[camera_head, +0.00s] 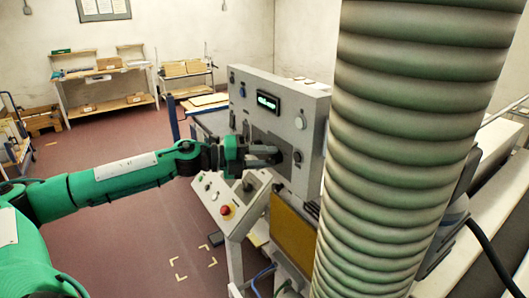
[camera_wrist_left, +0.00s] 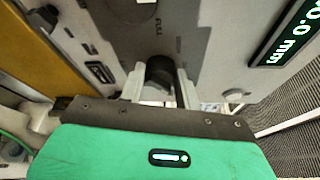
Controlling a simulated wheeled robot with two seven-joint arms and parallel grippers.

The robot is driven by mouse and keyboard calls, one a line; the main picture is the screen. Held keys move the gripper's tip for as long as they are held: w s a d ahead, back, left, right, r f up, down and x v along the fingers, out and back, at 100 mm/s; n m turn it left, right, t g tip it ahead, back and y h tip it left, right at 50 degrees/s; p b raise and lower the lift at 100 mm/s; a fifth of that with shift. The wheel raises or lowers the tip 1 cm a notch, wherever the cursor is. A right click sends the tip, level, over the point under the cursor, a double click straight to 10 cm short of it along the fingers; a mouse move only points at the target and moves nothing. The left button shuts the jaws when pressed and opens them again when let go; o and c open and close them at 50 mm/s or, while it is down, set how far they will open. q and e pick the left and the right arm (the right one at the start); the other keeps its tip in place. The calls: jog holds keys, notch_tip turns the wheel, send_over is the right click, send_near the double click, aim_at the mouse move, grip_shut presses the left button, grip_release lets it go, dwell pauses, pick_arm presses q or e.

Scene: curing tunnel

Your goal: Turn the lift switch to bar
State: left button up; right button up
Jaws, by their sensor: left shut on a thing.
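My left gripper (camera_head: 277,156) reaches in from the left to the face of the grey control panel (camera_head: 309,118). In the left wrist view its two pale fingers (camera_wrist_left: 160,88) are shut on a dark round knob (camera_wrist_left: 160,70), one finger on each side. This knob sits on a darker grey plate with small dark lettering beyond it. The lettering is too small to read, so I cannot tell which position the knob points to. In the head view the fingers hide it. My right gripper is not in view.
A green-lit display (camera_head: 267,103) is above the gripper; its visible part reads "0.0 mm" in the wrist view. A sloped console with a red button (camera_head: 225,210) stands below. A large ribbed duct (camera_head: 400,150) blocks the right side. Open floor lies left.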

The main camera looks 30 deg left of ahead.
pick_arm(q)
jog(key=shift+m+p, duration=0.35)
jog(key=shift+m, duration=0.05)
dwell(0.4)
jog(key=o, duration=1)
